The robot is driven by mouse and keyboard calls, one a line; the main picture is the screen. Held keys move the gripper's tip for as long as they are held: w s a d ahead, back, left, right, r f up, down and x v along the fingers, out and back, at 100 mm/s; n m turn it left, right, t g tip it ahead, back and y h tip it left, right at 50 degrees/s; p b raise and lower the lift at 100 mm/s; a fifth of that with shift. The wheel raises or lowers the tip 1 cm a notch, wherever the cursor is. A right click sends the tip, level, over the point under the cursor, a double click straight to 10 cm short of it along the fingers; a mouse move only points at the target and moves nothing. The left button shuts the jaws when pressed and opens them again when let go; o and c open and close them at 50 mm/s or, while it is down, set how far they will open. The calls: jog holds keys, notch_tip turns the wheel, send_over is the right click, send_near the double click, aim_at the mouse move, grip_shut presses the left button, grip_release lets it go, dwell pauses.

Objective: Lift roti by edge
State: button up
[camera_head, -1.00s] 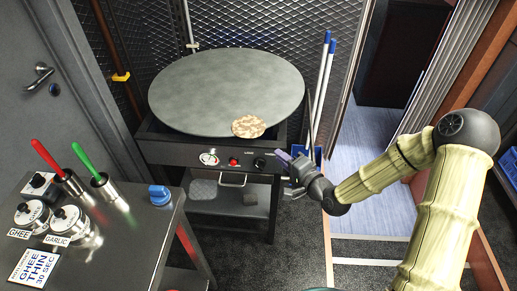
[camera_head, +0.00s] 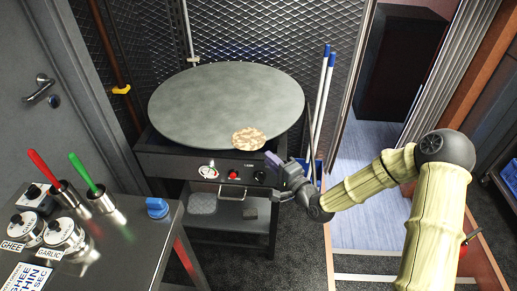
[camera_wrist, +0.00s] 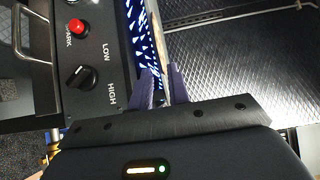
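The roti (camera_head: 248,139) is a round, flat, browned bread at the front right edge of the large round grey griddle (camera_head: 215,98). My gripper (camera_head: 272,158) is just in front of and to the right of the roti, near the griddle's rim. In the wrist view my gripper's two purple fingers (camera_wrist: 163,84) stand apart with a narrow gap. A pale thin strip runs down toward this gap; I cannot tell whether it is the roti's edge or the griddle's rim. Contact with the roti cannot be made out.
Blue flames (camera_wrist: 141,30) show beside the pale strip. The black control panel has a red button (camera_head: 233,174) and a knob (camera_wrist: 80,76) close to my fingers. Blue-topped poles (camera_head: 321,110) stand right of the griddle. A steel counter (camera_head: 150,238) with red- and green-handled tools is front left.

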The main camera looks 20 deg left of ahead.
jog(key=x, duration=0.6)
jog(key=shift+c, duration=0.6)
grip_shut()
jog(key=shift+r, duration=0.1)
notch_tip(320, 180, up, 2)
jog(key=shift+r+p, duration=0.15)
jog(key=shift+p, duration=0.45)
jog(key=s+d+r+p, duration=0.4)
jog(key=s+d, duration=0.4)
jog(key=d, duration=0.3)
jog(key=shift+d+r, duration=0.25)
jog(key=shift+r, duration=0.25)
